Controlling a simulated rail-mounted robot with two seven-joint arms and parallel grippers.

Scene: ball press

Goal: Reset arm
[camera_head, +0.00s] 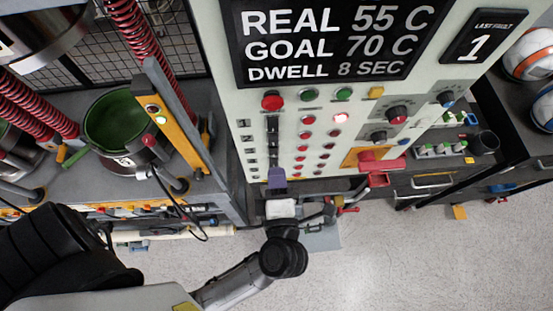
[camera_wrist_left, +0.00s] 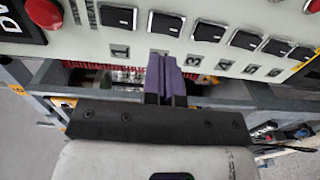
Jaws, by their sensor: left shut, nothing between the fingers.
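My left gripper (camera_head: 277,178) is in front of the lower edge of the pale control panel (camera_head: 232,110), below its column of black switches (camera_head: 272,128). In the left wrist view the purple fingers of my left gripper (camera_wrist_left: 166,72) are together and hold nothing. Their tips are just below the black switch (camera_wrist_left: 165,22) beside the one labelled 1 and hide the label there. I cannot tell whether they touch the panel. My right gripper is not in view.
The display (camera_head: 335,42) reads REAL 55 C, GOAL 70 C, DWELL 8 SEC. A red button (camera_head: 271,101) and knobs stand out from the panel. A green-lined pot (camera_head: 112,118) is at left, with a yellow-sided post beside it. The floor (camera_head: 400,255) at lower right is mostly clear.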

